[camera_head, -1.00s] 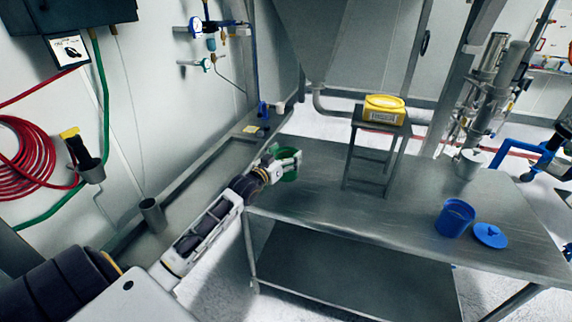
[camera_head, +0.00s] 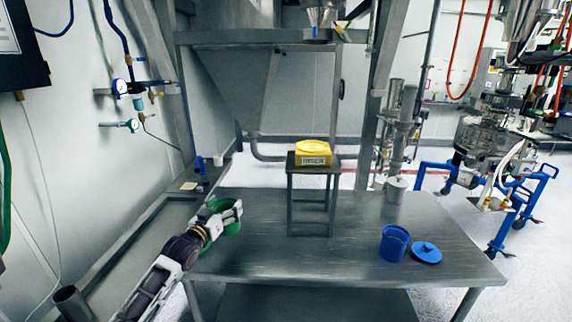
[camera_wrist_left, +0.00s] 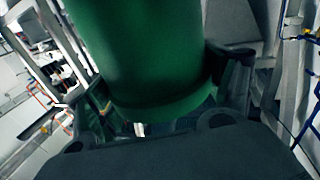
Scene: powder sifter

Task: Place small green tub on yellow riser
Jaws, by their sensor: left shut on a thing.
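The small green tub (camera_head: 229,226) is held at the end of my left arm, over the left end of the steel table. My left gripper (camera_head: 222,211) is shut on it. In the left wrist view the tub (camera_wrist_left: 150,55) fills the upper middle between the fingers. The yellow riser (camera_head: 312,152) sits on top of a grey metal stand on the table, to the right of the tub and apart from it. My right gripper is not in view.
The metal stand (camera_head: 291,200) rises from the table (camera_head: 255,260). A blue tub (camera_head: 394,243) and a blue lid (camera_head: 426,252) lie at the right. A white container (camera_head: 396,189) stands at the back right. The table's middle front is clear.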

